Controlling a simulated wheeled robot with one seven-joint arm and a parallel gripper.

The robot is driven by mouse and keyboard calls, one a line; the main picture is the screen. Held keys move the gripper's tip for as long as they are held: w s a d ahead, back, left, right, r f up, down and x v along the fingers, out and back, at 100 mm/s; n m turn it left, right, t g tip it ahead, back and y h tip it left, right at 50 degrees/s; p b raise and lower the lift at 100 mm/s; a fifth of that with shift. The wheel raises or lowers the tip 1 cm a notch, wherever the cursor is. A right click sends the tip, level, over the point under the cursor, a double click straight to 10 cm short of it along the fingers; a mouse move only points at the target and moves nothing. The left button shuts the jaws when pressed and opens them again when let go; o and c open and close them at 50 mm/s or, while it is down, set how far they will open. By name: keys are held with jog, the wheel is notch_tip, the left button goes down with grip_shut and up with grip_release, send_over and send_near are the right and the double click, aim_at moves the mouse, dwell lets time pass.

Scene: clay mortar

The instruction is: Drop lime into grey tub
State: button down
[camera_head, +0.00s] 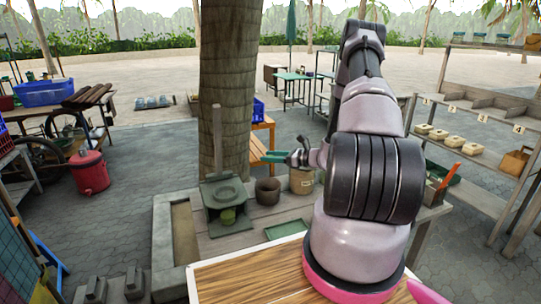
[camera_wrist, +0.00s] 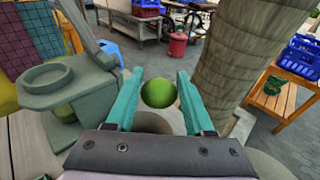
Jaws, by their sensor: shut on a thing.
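My gripper (camera_head: 274,157) reaches left from my arm, above the low bench. In the wrist view its teal fingers (camera_wrist: 159,77) are shut on a round green lime (camera_wrist: 159,93), held between them near the tips. In the head view I cannot make out the held lime. A dark grey-brown tub (camera_head: 267,191) stands upright on the bench below the gripper. In the wrist view a round tub (camera_wrist: 152,122) shows partly below the lime, its lower part hidden by the gripper. Whether the lime is directly over it I cannot tell.
A beige bucket (camera_head: 302,181) stands right of the tub. A thick tree trunk (camera_head: 228,85) rises behind. A green tray (camera_head: 287,230) lies in front.

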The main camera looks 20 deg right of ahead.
notch_tip(320, 180, down, 3)
jog(key=shift+d+f, duration=0.1)
jog(key=shift+f, duration=1.1)
jog(key=shift+c, duration=1)
grip_release()
jog(key=v, duration=1)
jog(key=shift+s+d, duration=0.15)
jog(key=shift+s, duration=0.15)
